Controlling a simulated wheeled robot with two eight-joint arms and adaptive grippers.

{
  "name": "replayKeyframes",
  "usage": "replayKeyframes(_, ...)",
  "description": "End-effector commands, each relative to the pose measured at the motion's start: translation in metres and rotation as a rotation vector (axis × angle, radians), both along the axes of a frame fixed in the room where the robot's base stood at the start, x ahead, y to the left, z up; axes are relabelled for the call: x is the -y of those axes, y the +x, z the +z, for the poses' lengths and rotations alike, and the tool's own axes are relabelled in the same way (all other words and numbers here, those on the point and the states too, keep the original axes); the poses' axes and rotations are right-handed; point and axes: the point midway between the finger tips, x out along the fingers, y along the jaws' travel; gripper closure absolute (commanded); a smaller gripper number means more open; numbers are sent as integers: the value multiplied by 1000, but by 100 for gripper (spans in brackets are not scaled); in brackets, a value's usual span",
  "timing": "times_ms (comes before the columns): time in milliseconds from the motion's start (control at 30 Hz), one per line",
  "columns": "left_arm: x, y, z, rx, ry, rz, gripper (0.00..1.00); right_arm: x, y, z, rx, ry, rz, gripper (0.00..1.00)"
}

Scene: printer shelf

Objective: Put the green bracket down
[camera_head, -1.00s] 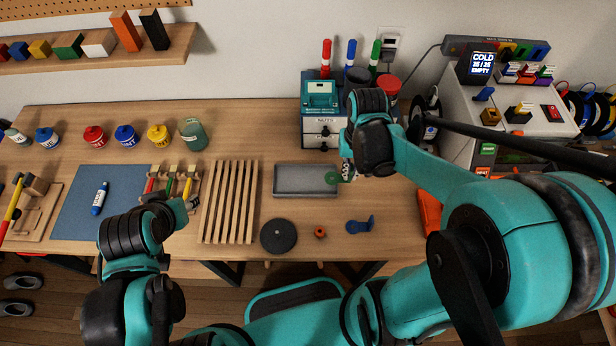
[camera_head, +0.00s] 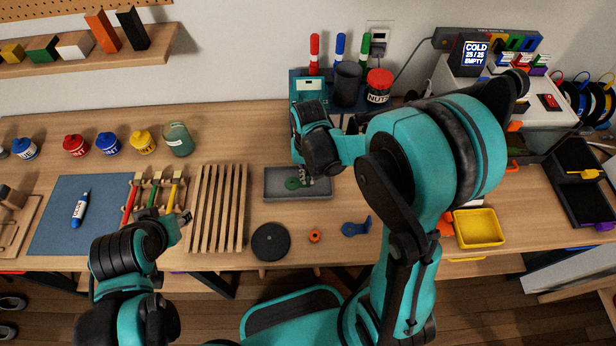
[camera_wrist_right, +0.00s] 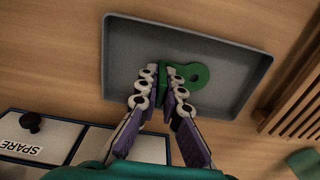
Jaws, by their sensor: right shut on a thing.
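The green bracket (camera_head: 292,184) shows in the head view over the grey tray (camera_head: 275,193). My right gripper (camera_head: 306,181) is shut on it. In the right wrist view the bracket (camera_wrist_right: 197,72) sticks out from between the fingertips (camera_wrist_right: 163,82), its round end with a hole pointing right, inside the outline of the tray (camera_wrist_right: 123,55). I cannot tell whether the bracket touches the tray floor. The tray holds nothing else that I can see. My left gripper (camera_head: 184,219) is near the table's front edge, by the coloured-handled tools; its fingers are too small to judge.
A black disc (camera_head: 270,242), an orange nut (camera_head: 314,237) and a blue bracket (camera_head: 356,228) lie in front of the tray. A slatted wooden rack (camera_head: 218,208) stands to its left. The drawer unit (camera_wrist_right: 60,140) and a red-lidded nuts jar (camera_head: 379,87) stand behind.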

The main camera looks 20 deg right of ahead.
Motion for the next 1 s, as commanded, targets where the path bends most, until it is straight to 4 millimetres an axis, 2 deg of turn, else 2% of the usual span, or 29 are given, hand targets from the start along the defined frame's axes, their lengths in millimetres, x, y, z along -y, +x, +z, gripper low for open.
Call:
replayKeyframes(267,0,0,-3,0,0,0,60,0,0,-3,0,0,0,100)
replayKeyframes(300,0,0,-2,0,0,0,60,0,0,-2,0,0,0,83)
replayKeyframes(333,0,0,-2,0,0,0,60,0,0,-2,0,0,0,75)
replayKeyframes(367,0,0,-2,0,0,0,60,0,0,-2,0,0,0,73)
replayKeyframes(700,0,0,1,0,0,0,60,0,0,1,0,0,0,73)
replayKeyframes(833,0,0,9,0,0,0,60,0,0,18,0,0,0,73)
replayKeyframes(1000,0,0,24,0,0,0,60,0,0,57,0,0,0,73)
